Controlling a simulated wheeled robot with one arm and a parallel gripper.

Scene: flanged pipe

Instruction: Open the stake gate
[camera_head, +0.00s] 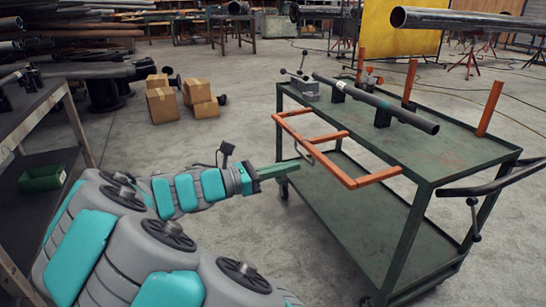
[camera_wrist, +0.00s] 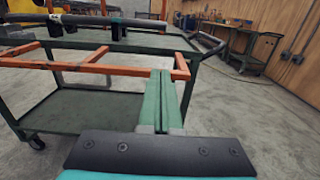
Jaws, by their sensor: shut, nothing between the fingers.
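The stake gate is an orange frame (camera_head: 316,157) on the near side of a green cart (camera_head: 450,150). It lies roughly level and juts out from the cart top's near edge, with crossbars running back to the cart. A small pale bent piece shows near its middle bar. My gripper (camera_head: 299,163) has green fingers, shut and empty, close to the gate's outer rail in the head view. In the wrist view the shut fingers (camera_wrist: 161,74) overlap the right part of the orange gate (camera_wrist: 98,55). I cannot tell whether they touch it.
A dark pipe (camera_head: 400,112) rests on supports on the cart top, beside a vise (camera_head: 303,86). Upright orange stakes (camera_head: 490,108) stand along the far edge. A black push handle (camera_head: 480,190) sticks out at right. Cardboard boxes (camera_head: 162,104) stand on the floor at left.

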